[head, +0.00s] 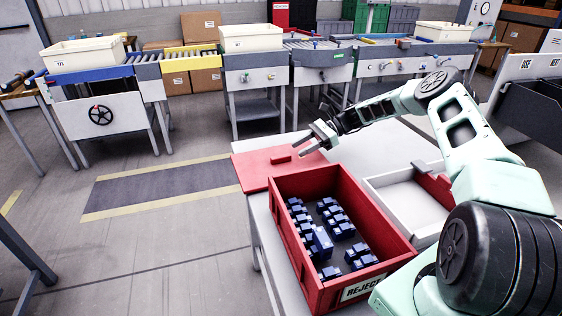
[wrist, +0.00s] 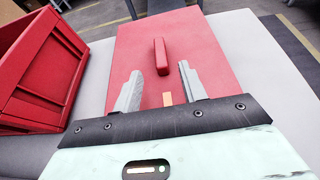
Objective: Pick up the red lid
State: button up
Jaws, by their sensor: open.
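The red lid (head: 257,167) is a flat red panel with a raised bar handle (head: 281,159). It lies on the pale table beyond the red box. In the wrist view the lid (wrist: 200,60) fills the middle, and its handle (wrist: 161,57) stands up ahead of the fingers. My gripper (head: 315,145) is open and empty, above the lid and to the right of the handle in the head view. In the wrist view the two fingers of my gripper (wrist: 159,85) are spread, with the handle lined up between them but beyond the tips. No contact shows.
A red box marked REJECT (head: 398,243) holds several blue parts and stands beside the lid. A white tray (head: 390,186) with a red piece is right of it. The pale table (wrist: 262,65) is bare beside the lid. Conveyors with cream bins (head: 82,55) stand behind.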

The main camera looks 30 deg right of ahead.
aim_at(287, 155)
jog(key=p+x, duration=0.1)
jog(key=x, duration=0.3)
jog(key=shift+w+a+p, duration=0.15)
jog(key=shift+a+p, duration=0.2)
jog(key=shift+a, duration=0.05)
jog(key=shift+a+f, duration=0.3)
jog(key=shift+a, duration=0.05)
grip_shut()
